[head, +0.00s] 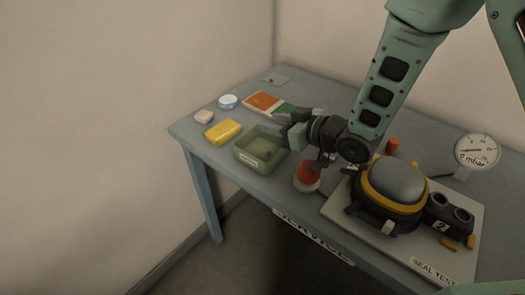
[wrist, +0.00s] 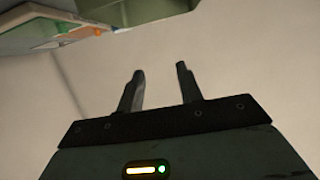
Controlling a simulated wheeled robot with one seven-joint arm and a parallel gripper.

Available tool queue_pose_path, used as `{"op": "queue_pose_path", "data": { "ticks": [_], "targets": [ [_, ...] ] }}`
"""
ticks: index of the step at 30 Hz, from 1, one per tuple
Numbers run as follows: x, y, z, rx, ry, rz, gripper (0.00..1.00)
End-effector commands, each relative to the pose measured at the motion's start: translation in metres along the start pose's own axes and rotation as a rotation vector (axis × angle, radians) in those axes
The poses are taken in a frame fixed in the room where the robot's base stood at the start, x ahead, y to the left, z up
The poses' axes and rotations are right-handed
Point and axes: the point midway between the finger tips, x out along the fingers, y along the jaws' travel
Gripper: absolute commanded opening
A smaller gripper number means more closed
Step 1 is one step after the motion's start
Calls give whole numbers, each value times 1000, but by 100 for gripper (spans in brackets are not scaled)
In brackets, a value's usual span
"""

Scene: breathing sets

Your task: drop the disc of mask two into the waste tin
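The waste tin (head: 248,158), an open olive-green box with a pale label, stands on the table left of my gripper. A small dark thing (head: 267,155) shows inside it; I cannot tell if it is a disc. Mask two (head: 393,183), a dark grey dome with a yellow rim, sits on the seal test board (head: 345,213) beside a "2" label. My gripper (head: 284,125) is above the table at the tin's back right edge. In the wrist view its two fingers (wrist: 160,70) stand apart with nothing between them. I cannot make out a loose disc elsewhere.
A gauge (head: 477,151) reads 0 mbar.

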Motion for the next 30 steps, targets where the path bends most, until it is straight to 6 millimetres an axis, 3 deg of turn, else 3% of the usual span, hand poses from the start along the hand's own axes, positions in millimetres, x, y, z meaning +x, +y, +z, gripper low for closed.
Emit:
{"op": "queue_pose_path", "data": {
  "ticks": [5,8,21,30],
  "targets": [
    [-8,1,-1,0,0,1,36],
    [-23,1,0,2,-2,3,36],
    [-121,1,-3,2,-3,1,36],
    [-126,2,-7,2,-6,-7,36]
  ]
}}
